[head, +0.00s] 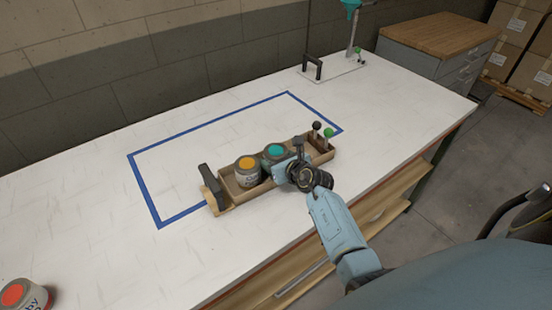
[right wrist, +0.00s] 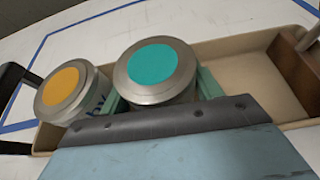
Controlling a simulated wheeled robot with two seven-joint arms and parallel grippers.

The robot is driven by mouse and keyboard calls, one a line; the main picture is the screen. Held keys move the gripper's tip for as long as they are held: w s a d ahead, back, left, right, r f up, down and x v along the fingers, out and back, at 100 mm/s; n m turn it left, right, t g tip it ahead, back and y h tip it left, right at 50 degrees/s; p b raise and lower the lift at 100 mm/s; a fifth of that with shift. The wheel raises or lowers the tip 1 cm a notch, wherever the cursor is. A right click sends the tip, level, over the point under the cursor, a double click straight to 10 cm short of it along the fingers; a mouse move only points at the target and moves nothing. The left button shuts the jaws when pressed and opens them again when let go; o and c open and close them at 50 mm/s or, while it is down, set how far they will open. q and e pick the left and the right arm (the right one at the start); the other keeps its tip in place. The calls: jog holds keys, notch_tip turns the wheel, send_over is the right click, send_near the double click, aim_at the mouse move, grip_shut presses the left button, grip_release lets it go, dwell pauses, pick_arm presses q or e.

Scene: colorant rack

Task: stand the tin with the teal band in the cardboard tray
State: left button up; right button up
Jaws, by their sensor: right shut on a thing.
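The tin with a teal disc on its lid (head: 275,150) is upright at the tray, close beside the tin with the orange-yellow lid. It also shows in the right wrist view (right wrist: 155,68), between the fingers. My right gripper (head: 285,165) is shut on this tin. Its side is mostly hidden, and I cannot tell whether its base touches the tray floor. The cardboard-coloured tray (right wrist: 245,72) is long and narrow, with bare floor to the right of the teal tin. My left gripper is not in view.
The yellow-lidded tin (head: 247,170) stands in the tray's left part. A red-lidded tin (head: 22,296) stands at the bottom left. The blue-taped area behind is clear.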

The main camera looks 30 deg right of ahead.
jog(key=o, duration=0.8)
jog(key=shift+c, duration=0.2)
jog(key=shift+r, duration=0.1)
jog(key=p+v, duration=0.2)
jog(key=v, duration=1)
jog(key=shift+r+p, duration=0.1)
jog(key=shift+p, duration=0.2)
